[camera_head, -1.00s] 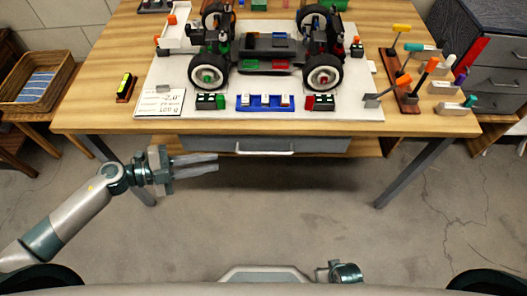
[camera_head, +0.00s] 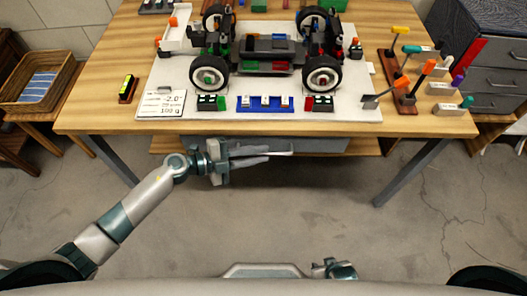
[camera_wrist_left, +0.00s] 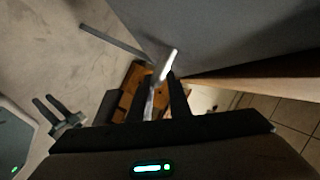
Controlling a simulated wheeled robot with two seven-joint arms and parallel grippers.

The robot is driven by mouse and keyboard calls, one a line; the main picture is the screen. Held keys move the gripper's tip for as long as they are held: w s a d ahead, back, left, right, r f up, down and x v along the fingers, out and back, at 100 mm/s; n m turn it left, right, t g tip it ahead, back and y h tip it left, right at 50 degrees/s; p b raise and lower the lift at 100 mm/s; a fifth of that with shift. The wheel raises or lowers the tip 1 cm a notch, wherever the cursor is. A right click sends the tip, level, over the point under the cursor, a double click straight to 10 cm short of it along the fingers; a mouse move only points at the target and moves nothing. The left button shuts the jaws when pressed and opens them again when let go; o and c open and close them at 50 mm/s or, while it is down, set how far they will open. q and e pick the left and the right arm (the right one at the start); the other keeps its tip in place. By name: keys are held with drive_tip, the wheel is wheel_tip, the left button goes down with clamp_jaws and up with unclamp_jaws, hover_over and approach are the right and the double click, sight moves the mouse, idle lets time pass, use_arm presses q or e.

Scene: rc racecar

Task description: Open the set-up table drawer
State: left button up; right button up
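The set-up table (camera_head: 110,120) has a grey drawer (camera_head: 325,146) under its front edge, and the drawer looks closed. My left gripper (camera_head: 280,152) is in front of the drawer with its fingers a little apart, and it covers the handle in the head view. In the left wrist view the light metal handle (camera_wrist_left: 166,64) is at the tips of my left gripper's dark fingers (camera_wrist_left: 160,88), seemingly in line with the gap. Contact cannot be told. My right gripper (camera_wrist_left: 44,98) is low and away from the table, fingers apart and empty; only part of it (camera_head: 338,270) shows in the head view.
A racecar chassis (camera_head: 265,62) stands on a white board on the tabletop, with tools on a rack (camera_head: 405,95) at right. Table legs (camera_head: 408,180) stand at both sides. The floor before the table (camera_head: 330,215) is clear.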

use_arm(q)
drive_tip(key=shift+w+d+f, duration=0.15)
drive_tip(key=shift+w+d, duration=0.05)
drive_tip(key=shift+d, duration=0.3)
drive_tip(key=shift+w+d+f, duration=0.1)
drive_tip(key=shift+d, duration=0.3)
clamp_jaws()
